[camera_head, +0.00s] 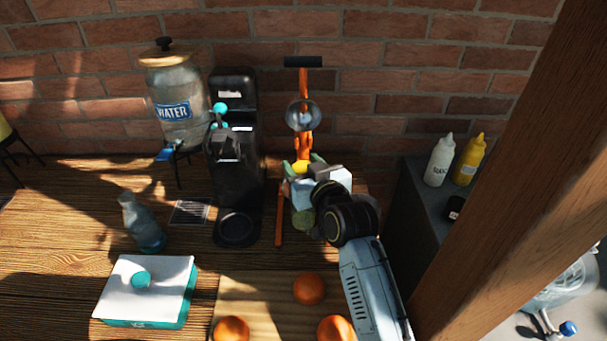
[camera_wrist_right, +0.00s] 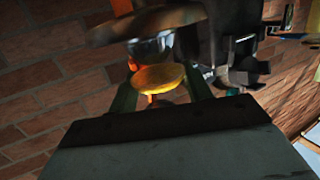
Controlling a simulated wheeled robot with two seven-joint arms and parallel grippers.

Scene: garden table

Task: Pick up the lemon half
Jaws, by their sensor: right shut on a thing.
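The lemon half (camera_head: 301,167) shows yellow between the green fingertips of my right gripper (camera_head: 302,170), in front of the orange citrus press (camera_head: 304,85). In the right wrist view the lemon half (camera_wrist_right: 160,77) sits between the two fingers of my right gripper (camera_wrist_right: 160,92), which is shut on it. The press's rounded metal part (camera_wrist_right: 150,47) shows just behind the lemon half there. The lower part of the press is partly hidden by my gripper in the head view. My left gripper is in neither view.
A black coffee machine (camera_head: 234,150) and a water dispenser (camera_head: 176,100) stand left of the press. Several oranges (camera_head: 309,288) lie on a board (camera_head: 262,292) in front. A wooden post (camera_head: 510,170) blocks the right.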

